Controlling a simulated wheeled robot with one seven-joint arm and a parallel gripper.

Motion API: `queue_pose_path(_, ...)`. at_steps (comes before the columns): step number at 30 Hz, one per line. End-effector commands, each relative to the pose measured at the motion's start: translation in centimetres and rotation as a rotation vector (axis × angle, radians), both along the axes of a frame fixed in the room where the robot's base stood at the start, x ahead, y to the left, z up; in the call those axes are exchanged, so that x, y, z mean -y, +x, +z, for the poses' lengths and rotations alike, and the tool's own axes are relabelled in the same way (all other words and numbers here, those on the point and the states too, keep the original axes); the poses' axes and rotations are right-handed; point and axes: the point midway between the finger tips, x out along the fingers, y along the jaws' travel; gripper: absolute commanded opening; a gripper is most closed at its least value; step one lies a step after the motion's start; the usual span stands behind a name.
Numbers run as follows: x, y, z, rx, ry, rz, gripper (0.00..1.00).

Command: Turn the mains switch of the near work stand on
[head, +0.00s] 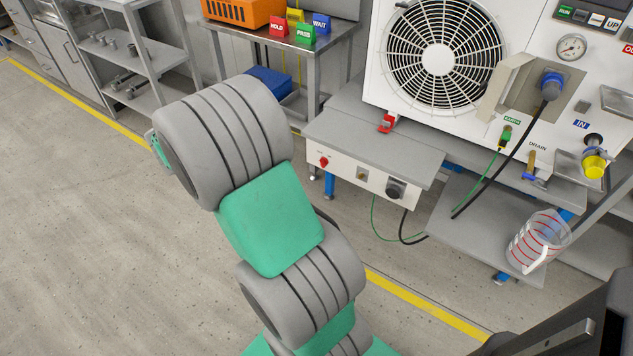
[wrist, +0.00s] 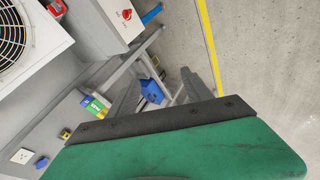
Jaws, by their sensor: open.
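The near work stand (head: 380,143) is a grey bench with a white front panel. On the panel's left end is a small red switch (head: 323,161), which I take for the mains switch; its setting is too small to read. It also shows in the wrist view as a red switch (wrist: 127,14) at the top. My gripper (wrist: 160,90) shows in the wrist view as two dark fingers spread apart, open and empty. It is apart from the switch, which lies beyond the fingers toward the top left. In the head view my arm hides the gripper.
A jug (head: 538,240) stands on the lower shelf. Floor left of my arm is clear.

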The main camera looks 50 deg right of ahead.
Motion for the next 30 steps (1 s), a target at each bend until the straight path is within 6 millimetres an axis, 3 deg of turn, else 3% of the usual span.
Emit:
queue_pose_path(1,3.8,0.4,-6.0,-0.053,-0.101,-0.012,0.58)
queue_pose_path(3,8.9,0.6,-10.4,-0.135,-0.269,-0.012,0.58)
queue_pose_path(6,15.0,-0.5,-16.8,-0.290,-0.506,0.007,0.58)
queue_pose_path(9,18.9,-2.4,-22.0,-0.466,-0.712,0.045,0.58)
queue_pose_path(12,20.7,-4.0,-25.3,-0.612,-0.857,0.087,0.58)
queue_pose_path(15,21.3,-5.0,-26.8,-0.702,-0.938,0.115,0.58)
queue_pose_path(20,22.7,-5.1,-26.9,-0.731,-0.966,0.124,0.58)
queue_pose_path(30,28.5,-4.6,-27.0,-0.729,-0.962,0.123,0.58)
